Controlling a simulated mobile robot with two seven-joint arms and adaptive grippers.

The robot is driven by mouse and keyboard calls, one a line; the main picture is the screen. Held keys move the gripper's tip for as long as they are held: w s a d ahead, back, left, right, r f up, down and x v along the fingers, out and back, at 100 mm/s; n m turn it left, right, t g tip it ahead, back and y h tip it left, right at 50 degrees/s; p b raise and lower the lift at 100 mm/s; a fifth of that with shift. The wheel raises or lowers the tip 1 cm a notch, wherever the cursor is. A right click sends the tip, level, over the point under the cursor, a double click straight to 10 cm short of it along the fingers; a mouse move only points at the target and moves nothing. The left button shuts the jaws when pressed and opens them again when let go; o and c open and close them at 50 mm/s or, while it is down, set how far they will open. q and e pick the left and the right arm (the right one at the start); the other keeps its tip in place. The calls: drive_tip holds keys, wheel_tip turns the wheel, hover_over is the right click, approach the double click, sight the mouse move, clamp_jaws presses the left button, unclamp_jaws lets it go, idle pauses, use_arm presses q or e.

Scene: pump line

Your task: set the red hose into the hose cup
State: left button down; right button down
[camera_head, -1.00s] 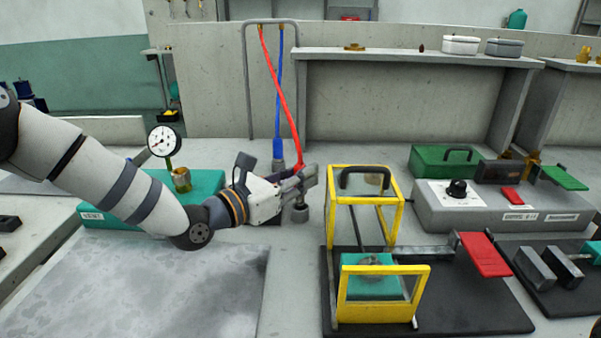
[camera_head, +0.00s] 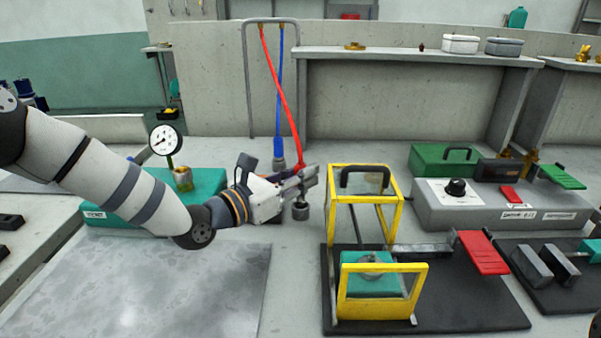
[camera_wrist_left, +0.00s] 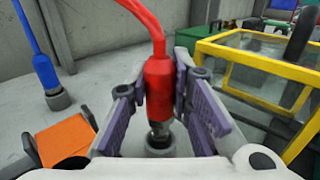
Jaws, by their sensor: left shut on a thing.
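The red hose (camera_head: 284,95) hangs from a grey rail frame down to my left gripper (camera_head: 308,178). In the left wrist view, the left gripper (camera_wrist_left: 163,100) is shut around the thick red end of the hose (camera_wrist_left: 158,85). The hose's metal tip points down over the grey hose cup (camera_wrist_left: 160,147). I cannot tell whether the tip is inside the cup. In the head view, the hose cup (camera_head: 300,211) stands on the table just below the fingers, which hide most of the hose end. My right gripper is not in view.
A blue hose (camera_head: 278,110) stands upright in its own grey cup just behind. A yellow-framed guard (camera_head: 330,215) is close on the right. A teal block with a dial gauge (camera_head: 165,140) is on the left. The grey plate (camera_head: 180,290) in front is bare.

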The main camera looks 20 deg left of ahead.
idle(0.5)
use_arm(q)
drive_tip(key=shift+f, duration=0.65)
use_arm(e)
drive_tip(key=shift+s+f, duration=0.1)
use_arm(q)
drive_tip(key=shift+f+b, duration=0.35)
drive_tip(key=shift+f, duration=0.3)
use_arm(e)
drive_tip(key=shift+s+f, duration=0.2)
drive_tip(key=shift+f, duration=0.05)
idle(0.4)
use_arm(q)
drive_tip(key=c, duration=1.1)
unclamp_jaws()
drive_tip(key=shift+o, duration=0.2)
drive_tip(key=shift+r, duration=0.1)
drive_tip(key=shift+r+p, duration=1.75)
drive_tip(key=shift+r, duration=1.9)
drive_tip(key=shift+f, duration=0.25)
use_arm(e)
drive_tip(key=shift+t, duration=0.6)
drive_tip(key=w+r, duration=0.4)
